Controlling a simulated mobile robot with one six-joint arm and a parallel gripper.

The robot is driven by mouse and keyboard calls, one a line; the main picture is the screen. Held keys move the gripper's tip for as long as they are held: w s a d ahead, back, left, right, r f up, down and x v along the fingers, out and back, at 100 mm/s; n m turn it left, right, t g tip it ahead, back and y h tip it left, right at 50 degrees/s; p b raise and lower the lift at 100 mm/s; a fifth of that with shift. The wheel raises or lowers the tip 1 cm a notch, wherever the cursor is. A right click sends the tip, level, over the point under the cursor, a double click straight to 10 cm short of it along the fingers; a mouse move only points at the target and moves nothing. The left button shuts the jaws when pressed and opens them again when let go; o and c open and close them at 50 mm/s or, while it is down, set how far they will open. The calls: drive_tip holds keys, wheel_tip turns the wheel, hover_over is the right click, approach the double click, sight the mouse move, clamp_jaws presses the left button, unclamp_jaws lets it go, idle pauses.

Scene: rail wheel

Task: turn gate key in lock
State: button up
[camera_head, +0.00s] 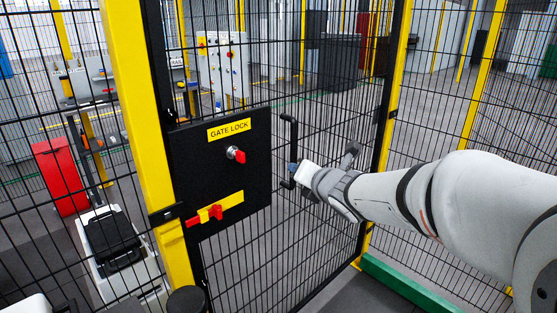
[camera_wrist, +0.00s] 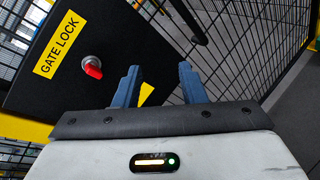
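The gate key is red and sits in a round silver lock (camera_head: 231,152) on a black panel (camera_head: 190,170) under a yellow GATE LOCK label (camera_head: 229,130). The red key (camera_head: 240,157) also shows in the wrist view (camera_wrist: 94,71), left of my fingers. My gripper (camera_head: 292,170) is to the right of the panel, near the black gate handle (camera_head: 289,135), apart from the key. In the wrist view my gripper (camera_wrist: 158,90) has two blue fingers spread apart with nothing between them. From the head view the fingertips are mostly hidden.
A red and yellow sliding latch (camera_head: 215,209) is below the lock. The mesh gate (camera_head: 290,235) and yellow posts (camera_head: 140,110) surround the panel. A red box (camera_head: 60,177) and white machine (camera_head: 120,255) stand behind the fence. A green floor beam (camera_head: 405,285) lies at lower right.

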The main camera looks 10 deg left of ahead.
sight(244, 159)
drive_tip(key=w+a+n+y, duration=0.1)
drive_tip(key=a+n+y, duration=0.1)
drive_tip(key=a+n, duration=0.2)
drive_tip(key=w+a+n+g+y+p, duration=0.1)
drive_tip(key=w+a+n+y, duration=0.1)
drive_tip(key=a+n, duration=0.2)
drive_tip(key=w+a+n+g+y+p, duration=0.1)
drive_tip(key=a+n, duration=0.3)
drive_tip(key=a, duration=0.3)
drive_tip(key=shift+w+a+r+y, duration=0.15)
drive_tip(key=shift+w+r+y, duration=0.15)
drive_tip(key=shift+r+y, duration=0.1)
clamp_jaws()
